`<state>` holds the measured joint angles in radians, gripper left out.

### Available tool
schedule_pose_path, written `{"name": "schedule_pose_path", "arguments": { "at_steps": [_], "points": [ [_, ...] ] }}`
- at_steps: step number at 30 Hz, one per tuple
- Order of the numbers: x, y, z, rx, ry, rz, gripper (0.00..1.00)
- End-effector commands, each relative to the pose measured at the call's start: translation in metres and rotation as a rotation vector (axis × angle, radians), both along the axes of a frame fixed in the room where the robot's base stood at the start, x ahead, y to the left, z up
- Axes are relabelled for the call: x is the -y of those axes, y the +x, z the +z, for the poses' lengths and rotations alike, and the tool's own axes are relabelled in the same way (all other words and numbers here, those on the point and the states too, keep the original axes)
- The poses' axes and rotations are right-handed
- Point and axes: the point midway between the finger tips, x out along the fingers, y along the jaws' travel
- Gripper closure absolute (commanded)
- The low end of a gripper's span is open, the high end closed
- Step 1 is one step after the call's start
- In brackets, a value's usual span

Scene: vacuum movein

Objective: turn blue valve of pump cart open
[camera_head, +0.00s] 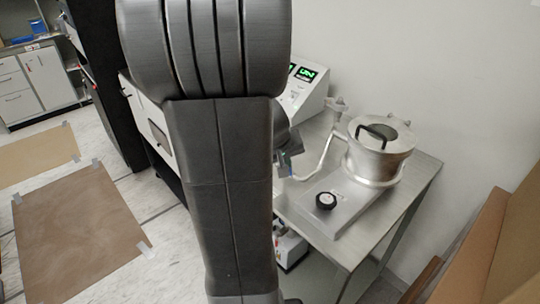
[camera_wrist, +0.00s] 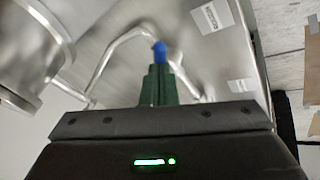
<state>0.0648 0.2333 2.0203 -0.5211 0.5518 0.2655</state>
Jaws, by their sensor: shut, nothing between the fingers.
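The blue valve (camera_wrist: 159,51) shows in the wrist view as a small blue handle on the bent metal pipe (camera_wrist: 115,48). My gripper (camera_wrist: 160,72) has dark green fingers shut with nothing between them. Their tips are just below the blue handle in the picture; I cannot tell whether they touch it. In the head view my arm hides most of this area, and only a small bit of blue shows beside the pipe (camera_head: 318,166). The steel cart table (camera_head: 405,212) carries the pipe and a round metal chamber (camera_head: 376,163).
A controller with green displays (camera_head: 303,85) stands behind. A white wall backs the cart, and cardboard (camera_head: 490,235) stands at the right. Brown mats (camera_head: 75,235) lie on open floor at left.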

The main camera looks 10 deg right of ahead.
Motion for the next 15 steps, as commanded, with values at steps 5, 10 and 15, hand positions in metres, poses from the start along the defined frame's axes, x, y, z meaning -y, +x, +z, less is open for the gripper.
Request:
{"name": "schedule_pose_path", "arguments": {
  "at_steps": [5,10,15],
  "points": [
    [0.0027,-0.0015,-0.0003,-0.003,0.000,0.036,1.00],
    [0.0052,-0.0021,-0.0006,-0.004,0.001,0.070,1.00],
    [0.0073,-0.0025,-0.0007,-0.004,0.001,0.103,1.00]
  ]
}}
